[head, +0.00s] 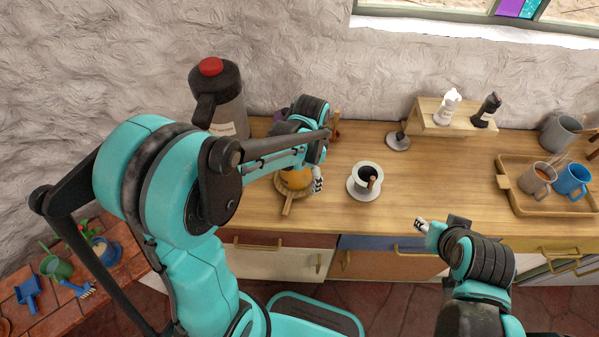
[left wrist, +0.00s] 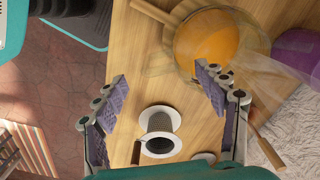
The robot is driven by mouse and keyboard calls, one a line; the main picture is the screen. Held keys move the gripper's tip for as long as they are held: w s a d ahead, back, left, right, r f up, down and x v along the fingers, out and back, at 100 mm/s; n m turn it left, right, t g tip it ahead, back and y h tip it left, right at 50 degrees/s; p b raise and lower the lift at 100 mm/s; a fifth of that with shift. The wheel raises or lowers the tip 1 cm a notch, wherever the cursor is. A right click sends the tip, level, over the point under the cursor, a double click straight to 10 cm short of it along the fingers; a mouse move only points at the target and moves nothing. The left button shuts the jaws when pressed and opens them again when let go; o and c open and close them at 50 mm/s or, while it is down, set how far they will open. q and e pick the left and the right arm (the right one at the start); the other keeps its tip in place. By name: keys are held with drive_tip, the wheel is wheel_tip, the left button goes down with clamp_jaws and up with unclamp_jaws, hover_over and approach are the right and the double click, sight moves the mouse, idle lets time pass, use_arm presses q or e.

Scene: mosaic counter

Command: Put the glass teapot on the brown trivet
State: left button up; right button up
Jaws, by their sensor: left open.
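The glass teapot (head: 297,181), see-through with orange contents, stands on the counter, partly hidden by my left arm in the head view. In the left wrist view the teapot (left wrist: 212,38) shows at the top right; a wooden handle (left wrist: 150,10) sticks out beside it. My left gripper (head: 318,180) is at the teapot's right side in the head view. In the left wrist view the left gripper (left wrist: 162,82) is open, with nothing held between its fingers. My right gripper (head: 421,226) is over the counter's front edge, its opening unclear.
A white cup-like dripper (head: 367,177) on a saucer stands right of the teapot. A dark flask (head: 222,100) with a red top is at back left. The counter between dripper and tray is clear.

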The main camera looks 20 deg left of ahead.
sight(307, 191)
use_arm(q)
wheel_tip(307, 191, down, 7)
drive_tip(key=shift+f+b, duration=0.15)
drive_tip(key=shift+b, duration=0.85)
drive_tip(key=shift+a, duration=0.1)
clamp_jaws()
